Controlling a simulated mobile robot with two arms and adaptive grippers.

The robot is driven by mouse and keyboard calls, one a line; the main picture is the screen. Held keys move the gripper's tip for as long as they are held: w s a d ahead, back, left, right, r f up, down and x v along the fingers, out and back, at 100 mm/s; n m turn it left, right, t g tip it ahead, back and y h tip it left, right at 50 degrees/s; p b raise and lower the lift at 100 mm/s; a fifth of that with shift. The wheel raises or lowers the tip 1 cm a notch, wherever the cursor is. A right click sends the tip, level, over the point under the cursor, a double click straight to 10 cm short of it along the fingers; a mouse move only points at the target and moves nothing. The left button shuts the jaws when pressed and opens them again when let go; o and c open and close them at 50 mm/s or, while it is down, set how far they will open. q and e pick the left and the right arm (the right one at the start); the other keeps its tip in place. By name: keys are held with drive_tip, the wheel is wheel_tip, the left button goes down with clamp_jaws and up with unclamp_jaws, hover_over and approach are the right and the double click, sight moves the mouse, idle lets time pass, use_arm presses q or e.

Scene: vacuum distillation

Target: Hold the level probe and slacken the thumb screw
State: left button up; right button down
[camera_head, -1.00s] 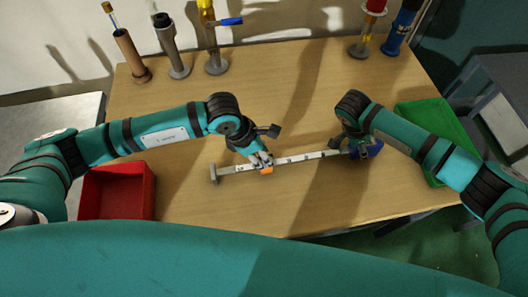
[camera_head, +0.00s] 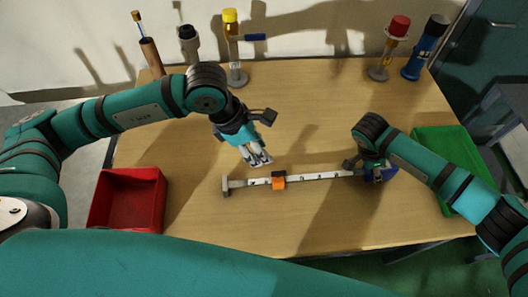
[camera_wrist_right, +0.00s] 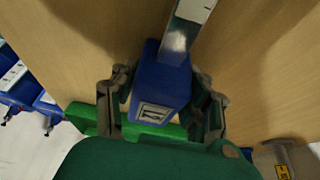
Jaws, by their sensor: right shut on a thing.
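The level probe is a long, pale, ruler-like bar (camera_head: 320,176) lying left to right across the middle of the table. It has a grey foot at its left end, an orange slider (camera_head: 279,181) partway along it and a blue end block (camera_wrist_right: 163,90) at the right. My right gripper (camera_head: 376,168) is shut on the blue block; the right wrist view shows a finger on each side. My left gripper (camera_head: 257,160) is apart from the probe, above and slightly left of the orange slider. Its finger gap is too small to judge. I cannot make out a thumb screw.
A red bin (camera_head: 128,200) stands at the table's left and a green tray (camera_head: 436,146) at its right. Several upright tools in stands, including a yellow-topped one (camera_head: 233,50) and a blue one (camera_head: 425,47), line the back edge.

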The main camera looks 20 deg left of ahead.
drive_tip(key=c, duration=0.6)
unclamp_jaws()
drive_tip(key=shift+r, duration=0.1)
drive_tip(key=v, duration=1.1)
drive_tip(key=shift+s+a+r, duration=0.1)
drive_tip(key=shift+a+r, duration=0.2)
drive_tip(key=shift+r, duration=0.05)
